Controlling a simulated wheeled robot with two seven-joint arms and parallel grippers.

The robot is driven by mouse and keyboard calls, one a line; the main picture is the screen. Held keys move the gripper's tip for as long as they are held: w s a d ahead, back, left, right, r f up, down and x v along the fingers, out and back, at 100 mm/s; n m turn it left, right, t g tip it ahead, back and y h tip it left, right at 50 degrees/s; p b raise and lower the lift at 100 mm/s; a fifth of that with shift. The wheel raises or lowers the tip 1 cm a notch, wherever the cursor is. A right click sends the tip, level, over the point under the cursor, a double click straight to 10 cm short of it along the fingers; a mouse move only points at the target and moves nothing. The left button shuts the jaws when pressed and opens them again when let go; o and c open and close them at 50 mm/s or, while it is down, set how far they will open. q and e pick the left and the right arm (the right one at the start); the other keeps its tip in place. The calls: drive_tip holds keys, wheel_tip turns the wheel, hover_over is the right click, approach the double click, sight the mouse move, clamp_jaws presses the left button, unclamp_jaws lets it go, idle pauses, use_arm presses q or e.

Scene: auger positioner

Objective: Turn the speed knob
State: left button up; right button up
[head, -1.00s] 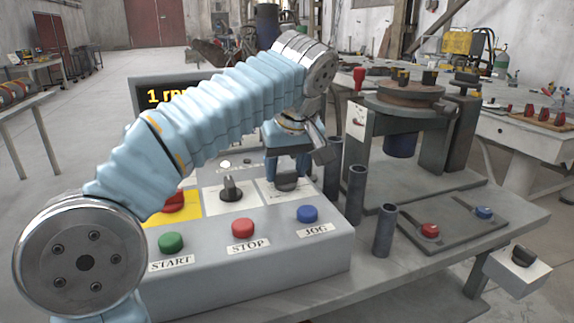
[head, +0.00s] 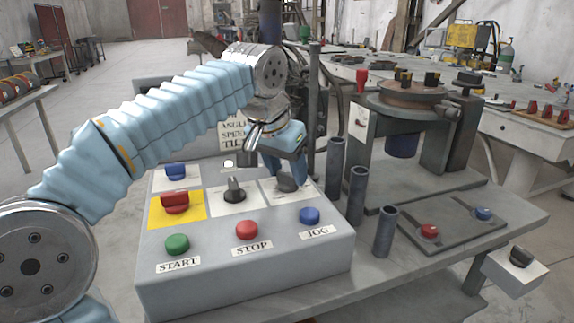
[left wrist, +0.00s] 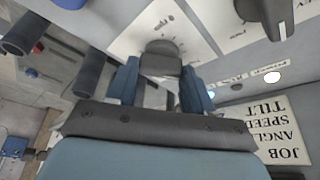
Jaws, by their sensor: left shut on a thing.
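The speed knob, a dark round knob (head: 286,183) on a white dial plate, sits at the back right of the grey control box (head: 240,270). My left gripper (head: 288,172) reaches down to it from behind and is shut on it. In the left wrist view the knob (left wrist: 160,58) stands between the two blue fingers (left wrist: 162,85), with printed dial marks beside it. The fingers hide part of the knob in the head view. My right gripper is not in view.
A second black knob (head: 234,190), a red switch (head: 175,202), a blue switch (head: 176,172) and START, STOP and JOG buttons share the box. Upright grey tubes (head: 357,195) stand close to its right. The positioner (head: 420,130) is behind them.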

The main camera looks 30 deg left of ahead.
use_arm(q)
drive_tip(key=shift+m+h, duration=0.3)
drive_tip(key=shift+m, duration=0.5)
drive_tip(key=shift+a, duration=0.1)
drive_tip(key=o, duration=1)
drive_tip(key=shift+o, duration=0.2)
drive_tip(key=v, duration=1.3)
drive_tip(key=shift+r, duration=0.4)
